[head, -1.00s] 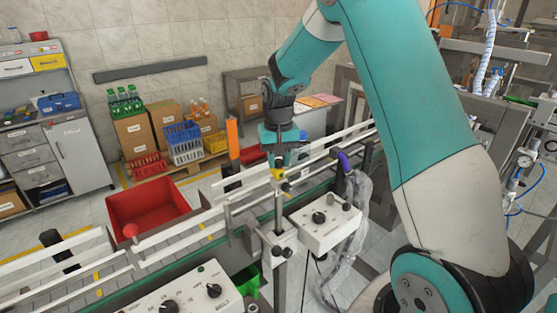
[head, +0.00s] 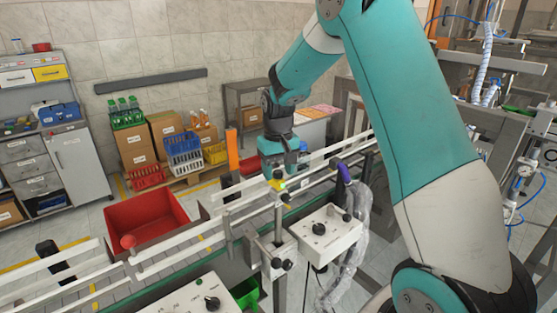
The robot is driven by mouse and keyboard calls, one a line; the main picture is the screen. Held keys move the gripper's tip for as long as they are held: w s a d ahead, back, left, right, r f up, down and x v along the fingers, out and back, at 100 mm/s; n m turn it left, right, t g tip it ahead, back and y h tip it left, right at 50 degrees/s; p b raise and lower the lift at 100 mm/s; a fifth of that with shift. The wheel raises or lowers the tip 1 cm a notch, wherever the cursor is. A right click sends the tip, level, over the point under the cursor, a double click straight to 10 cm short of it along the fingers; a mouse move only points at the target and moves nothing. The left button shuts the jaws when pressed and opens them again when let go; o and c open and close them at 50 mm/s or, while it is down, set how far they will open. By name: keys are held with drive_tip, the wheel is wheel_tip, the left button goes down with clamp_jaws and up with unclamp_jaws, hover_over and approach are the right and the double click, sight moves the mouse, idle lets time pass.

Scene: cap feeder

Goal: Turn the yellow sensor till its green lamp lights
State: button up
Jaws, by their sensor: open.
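The small yellow sensor (head: 277,175) sits at the conveyor rail, on top of the clamp post's area, in the middle of the head view. A bright green spot, its lamp (head: 283,185), shows lit just below it. My gripper (head: 279,167) hangs from above, open, with its fingertips right at the sensor. The fingers are small and dark here, so I cannot tell whether they touch it.
White guide rails (head: 190,239) run along the conveyor on both sides of the sensor. A white control box (head: 325,232) with knobs stands in front, beside a purple-topped hose (head: 344,172). A red bin (head: 150,221) is at the left behind the rails.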

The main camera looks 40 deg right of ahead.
sight(278, 172)
wheel_tip(278, 172, up, 17)
drive_tip(key=b, duration=0.4)
drive_tip(key=shift+r, duration=0.2)
drive_tip(key=s+a+f+n+y+b, duration=0.1)
drive_tip(key=s+a+f+n+b, duration=0.1)
drive_tip(key=s+a+f, duration=0.4)
drive_tip(key=s+a+f+n+b, duration=0.1)
drive_tip(key=s+a+n+b, duration=0.2)
drive_tip(key=a, duration=0.5)
drive_tip(key=s+a+f+n+y, duration=0.1)
drive_tip(key=s+a+f, duration=0.3)
drive_tip(key=s, duration=0.5)
drive_tip(key=s+a+f+n+y+b, duration=0.1)
drive_tip(key=s+a+f, duration=0.4)
drive_tip(key=s, duration=0.5)
drive_tip(key=shift+a+f+n+y+b, duration=0.3)
drive_tip(key=shift+a+n+y, duration=0.3)
drive_tip(key=shift+n, duration=0.6)
drive_tip(key=shift+d, duration=0.1)
